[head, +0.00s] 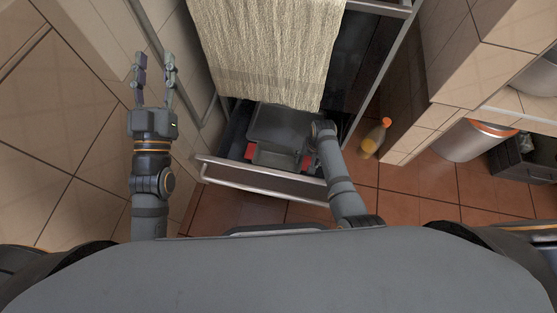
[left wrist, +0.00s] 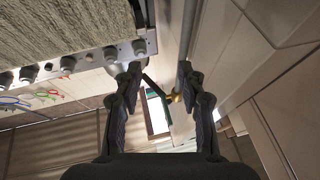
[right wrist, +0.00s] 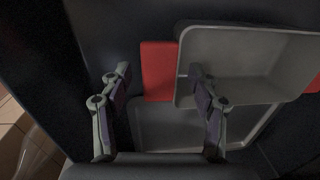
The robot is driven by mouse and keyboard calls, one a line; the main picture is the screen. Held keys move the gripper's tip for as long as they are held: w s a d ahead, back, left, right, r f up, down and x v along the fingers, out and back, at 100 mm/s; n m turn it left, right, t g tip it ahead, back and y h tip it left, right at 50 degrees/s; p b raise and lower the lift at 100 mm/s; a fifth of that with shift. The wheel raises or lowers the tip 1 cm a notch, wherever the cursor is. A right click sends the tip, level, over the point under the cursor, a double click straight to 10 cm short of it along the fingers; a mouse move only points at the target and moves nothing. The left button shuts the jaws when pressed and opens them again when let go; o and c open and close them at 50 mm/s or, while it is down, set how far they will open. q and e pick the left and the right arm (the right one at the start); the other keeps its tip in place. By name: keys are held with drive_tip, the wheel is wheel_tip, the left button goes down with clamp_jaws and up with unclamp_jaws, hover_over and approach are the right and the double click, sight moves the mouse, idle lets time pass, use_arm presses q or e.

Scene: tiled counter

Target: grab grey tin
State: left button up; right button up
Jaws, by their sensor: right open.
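A grey tin (right wrist: 245,62), a rectangular open pan, lies in the open drawer, partly over a second grey pan (right wrist: 165,120). In the head view the grey tin (head: 285,125) is partly behind the towel and my right arm. My right gripper (right wrist: 157,72) is open inside the drawer, its fingers on either side of the tin's near-left wall in the right wrist view; contact cannot be told. Its fingers are hidden in the head view. My left gripper (head: 154,57) is open and empty, left of the oven front; it also shows in the left wrist view (left wrist: 158,70).
A red object (right wrist: 158,70) lies under or beside the tins. The drawer's front rail (head: 265,182) crosses before me. A towel (head: 265,50) hangs above the drawer. A bottle with an orange cap (head: 375,140) stands on the floor at right, near a bin (head: 470,142).

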drive_tip(key=shift+f, duration=0.25)
use_arm(q)
drive_tip(key=r, duration=0.1)
drive_tip(key=s+r+t, duration=0.1)
drive_tip(key=shift+r, duration=0.4)
use_arm(e)
clamp_jaws()
